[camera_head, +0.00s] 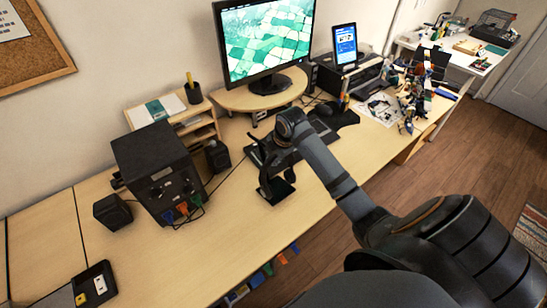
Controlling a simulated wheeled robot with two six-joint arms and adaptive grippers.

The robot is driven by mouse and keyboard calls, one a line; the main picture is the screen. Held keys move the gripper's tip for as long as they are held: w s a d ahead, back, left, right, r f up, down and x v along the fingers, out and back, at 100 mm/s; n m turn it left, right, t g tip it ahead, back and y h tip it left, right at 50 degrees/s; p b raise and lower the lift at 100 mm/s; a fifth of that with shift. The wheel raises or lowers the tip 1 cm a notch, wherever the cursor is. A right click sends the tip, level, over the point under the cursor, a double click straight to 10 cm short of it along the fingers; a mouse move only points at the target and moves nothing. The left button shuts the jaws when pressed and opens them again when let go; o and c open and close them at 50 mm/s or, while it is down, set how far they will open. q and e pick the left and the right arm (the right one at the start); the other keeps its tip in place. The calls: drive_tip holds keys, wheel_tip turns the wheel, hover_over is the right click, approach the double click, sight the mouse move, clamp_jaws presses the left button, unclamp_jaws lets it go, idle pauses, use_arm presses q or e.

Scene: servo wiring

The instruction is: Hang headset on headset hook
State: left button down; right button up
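My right arm reaches in from the lower right, and its dark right gripper (262,160) points down over the front middle of the desk. Directly below it stands a black stand with a flat base (277,193), which looks like the headset hook. The gripper overlaps the upper part of this stand in the picture. I cannot tell whether they touch. I cannot make out the headset clearly; dark shapes around the gripper merge with it. Whether the fingers are open or shut is too dark and small to tell. My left gripper is not in view.
On the wooden desk (225,243) are a black power-supply-like box (158,172), small speakers (113,212), a monitor (265,40) on a riser, and a keyboard (312,138). Several small robot parts (412,95) clutter the right. The front left desk surface is mostly clear.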

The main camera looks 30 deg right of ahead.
drive_tip(key=shift+o, duration=1.4)
drive_tip(key=shift+r, duration=0.15)
drive_tip(key=v, duration=1.1)
drive_tip(key=shift+s+r, duration=0.15)
drive_tip(key=shift+r, duration=0.2)
